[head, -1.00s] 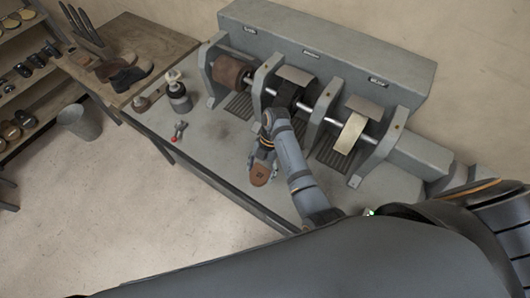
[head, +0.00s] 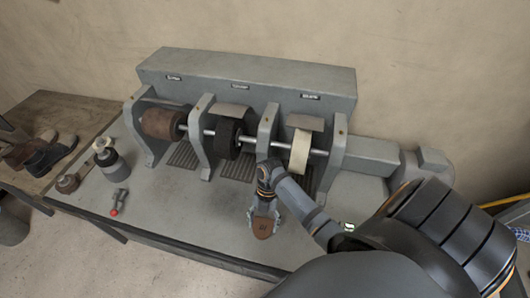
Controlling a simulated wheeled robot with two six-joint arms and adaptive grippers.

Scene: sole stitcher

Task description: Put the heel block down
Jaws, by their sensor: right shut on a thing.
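My right gripper (head: 263,211) is shut on the heel block (head: 263,229), a small brown piece with a dark mark on its face. It holds the block low over the front part of the grey bench top (head: 185,213), in front of the finishing machine (head: 245,75). I cannot tell whether the block touches the bench. The gripper fingers hide part of the block. My left gripper is not in view.
The machine carries a brown drum (head: 160,124), a black brush wheel (head: 226,140) and a cream wheel (head: 300,152). A bottle (head: 112,165) and a red-ended tool (head: 117,203) stand at left. Shoes (head: 45,155) lie on a wooden table (head: 75,112). The bench left of my gripper is clear.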

